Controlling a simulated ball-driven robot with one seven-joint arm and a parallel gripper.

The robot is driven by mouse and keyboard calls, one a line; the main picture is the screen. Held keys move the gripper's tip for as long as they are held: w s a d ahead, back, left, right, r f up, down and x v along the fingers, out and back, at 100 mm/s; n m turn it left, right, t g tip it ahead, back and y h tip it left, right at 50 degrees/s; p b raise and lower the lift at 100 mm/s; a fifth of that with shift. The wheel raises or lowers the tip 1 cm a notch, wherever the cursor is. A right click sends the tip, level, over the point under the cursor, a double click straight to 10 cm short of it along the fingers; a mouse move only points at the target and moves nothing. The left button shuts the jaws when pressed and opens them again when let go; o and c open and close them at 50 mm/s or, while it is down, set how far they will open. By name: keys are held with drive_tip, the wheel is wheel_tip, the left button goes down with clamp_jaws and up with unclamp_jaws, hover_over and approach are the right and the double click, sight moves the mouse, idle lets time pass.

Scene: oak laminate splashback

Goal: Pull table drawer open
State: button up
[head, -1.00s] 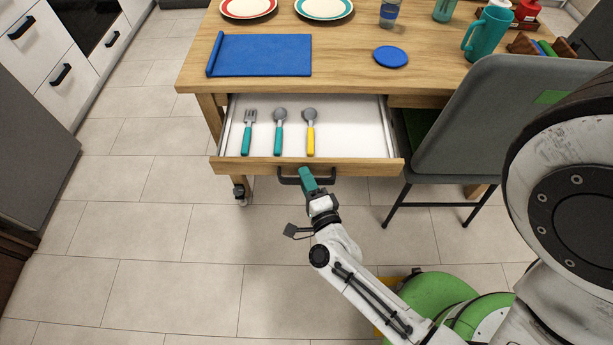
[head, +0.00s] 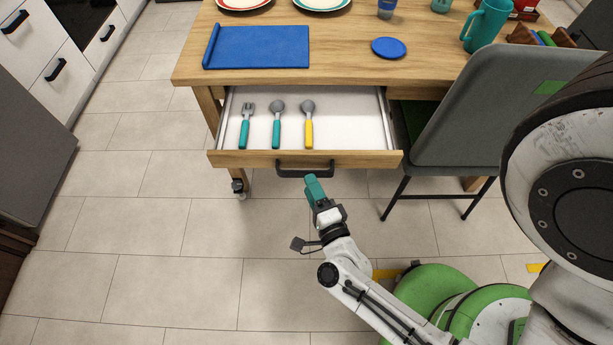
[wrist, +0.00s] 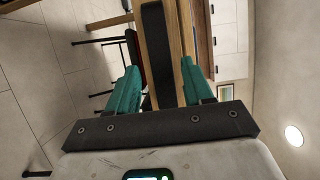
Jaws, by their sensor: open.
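The table drawer (head: 225,159) is pulled out from under the wooden table (head: 345,77). Its white inside holds a teal fork, a teal spoon and a yellow spoon on the left side. The dark bar handle (head: 305,170) is on the drawer's front. My gripper (head: 312,180) is just in front of the handle and seems apart from it in the head view. In the wrist view my gripper (wrist: 160,88) shows two teal fingers spread apart, with the dark handle (wrist: 158,50) ahead between them. Nothing is held.
A grey chair (head: 465,110) stands close to the right of the drawer. A blue mat (head: 258,46), a blue coaster (head: 388,47) and a teal pitcher (head: 485,25) are on the tabletop. The tiled floor (head: 140,230) left of my arm is clear.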

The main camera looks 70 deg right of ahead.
drive_tip(key=v, duration=0.5)
drive_tip(key=shift+s+a, duration=0.25)
idle(0.3)
drive_tip(key=w+a+r+n+g+y+p, duration=0.1)
drive_tip(key=w+a+r+n+y+p, duration=0.1)
drive_tip(key=w+a+n+y, duration=0.45)
drive_tip(key=w+a+r+n+g+y+p, duration=0.15)
drive_tip(key=w+n+y, duration=0.25)
drive_tip(key=n+y, duration=0.65)
drive_tip(key=s+d+r+n+g+h+p, duration=0.2)
drive_tip(key=s+n+g, duration=0.2)
drive_tip(key=s, duration=0.1)
drive_tip(key=s+d+r+n+g+h+p, duration=0.1)
drive_tip(key=s+r+n+g+h, duration=0.1)
drive_tip(key=s+n+g, duration=0.3)
drive_tip(key=shift+s+d+r+n+p, duration=0.3)
drive_tip(key=shift+s+d+r+p, duration=0.05)
drive_tip(key=shift+s+d+r, duration=0.1)
